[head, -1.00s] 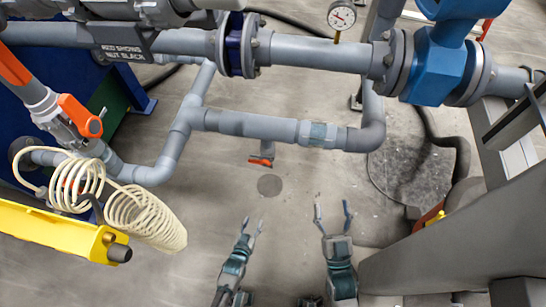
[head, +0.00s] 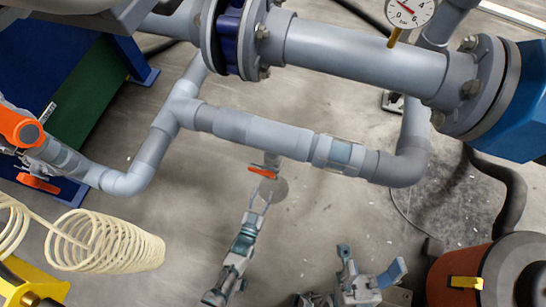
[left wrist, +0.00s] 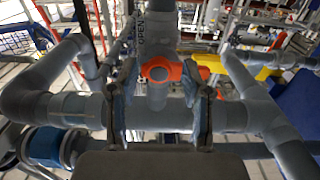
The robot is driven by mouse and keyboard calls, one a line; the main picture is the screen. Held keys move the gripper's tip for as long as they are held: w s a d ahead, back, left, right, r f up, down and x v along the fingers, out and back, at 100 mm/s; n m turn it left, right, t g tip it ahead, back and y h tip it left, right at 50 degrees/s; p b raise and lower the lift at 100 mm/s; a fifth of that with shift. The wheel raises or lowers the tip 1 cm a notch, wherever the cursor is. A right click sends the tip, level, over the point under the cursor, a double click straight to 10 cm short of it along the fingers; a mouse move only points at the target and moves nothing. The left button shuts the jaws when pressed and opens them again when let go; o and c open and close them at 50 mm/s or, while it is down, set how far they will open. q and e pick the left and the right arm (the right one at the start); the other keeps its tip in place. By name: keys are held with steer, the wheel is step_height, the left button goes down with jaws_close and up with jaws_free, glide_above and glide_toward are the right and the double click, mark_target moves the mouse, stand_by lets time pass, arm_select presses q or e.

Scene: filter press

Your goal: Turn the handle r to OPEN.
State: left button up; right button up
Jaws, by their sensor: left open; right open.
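A small orange handle (head: 262,172) sits on a short grey valve stub below the horizontal grey pipe in the head view. In the left wrist view the orange handle (left wrist: 166,70) shows between my fingers, with "OPEN" lettering on the grey stub behind it. My left gripper (head: 259,195) is open just below the handle in the head view, its two fingers pointing at it. In the left wrist view its fingers (left wrist: 162,85) stand on either side of the handle; contact is not clear. My right gripper (head: 372,263) is open and empty, lower right, away from the handle.
Other orange handles (head: 38,184) are on the left pipework. A cream coiled hose (head: 105,243) and yellow part (head: 35,287) lie lower left. A large flanged pipe (head: 350,55) with a gauge (head: 409,10) crosses above. A reddish-brown drum (head: 448,270) stands lower right.

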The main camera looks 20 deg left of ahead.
mark_target(258, 173)
arm_select(q)
steer(key=a+r+m, duration=0.4)
steer(key=m, duration=1.5)
steer(key=shift+n, duration=0.4)
steer(key=w, duration=0.2)
steer(key=w+b, duration=0.1)
steer(key=w, duration=0.4)
steer(key=shift+d+b, duration=0.25)
steer(key=shift+b, duration=0.15)
jaws_close()
steer(key=shift+r, duration=0.1)
